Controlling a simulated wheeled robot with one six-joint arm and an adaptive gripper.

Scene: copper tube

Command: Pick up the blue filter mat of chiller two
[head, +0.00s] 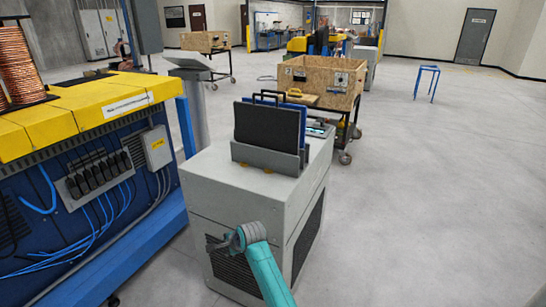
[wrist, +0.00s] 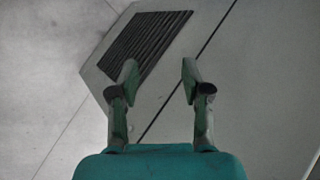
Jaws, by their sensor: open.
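A grey chiller (head: 235,190) stands in the middle of the head view. On its top a grey rack (head: 270,158) holds upright mats close together. The front mat (head: 265,127) is black with a dark handle. Behind it a blue mat (head: 303,118) shows only as a thin edge and a handle; the rest is hidden. I cannot read a number on the chiller. My gripper (head: 224,241) is in front of the chiller's near face, below and apart from the rack. In the wrist view my gripper (wrist: 160,72) is open and empty, facing a panel with a dark grille (wrist: 148,45).
A blue machine with a yellow top (head: 90,108) stands close on the left, with cables and a copper coil (head: 14,65). A wooden crate on a cart (head: 320,85) stands behind the chiller. The floor (head: 430,190) to the right is clear, apart from a blue stool (head: 427,80).

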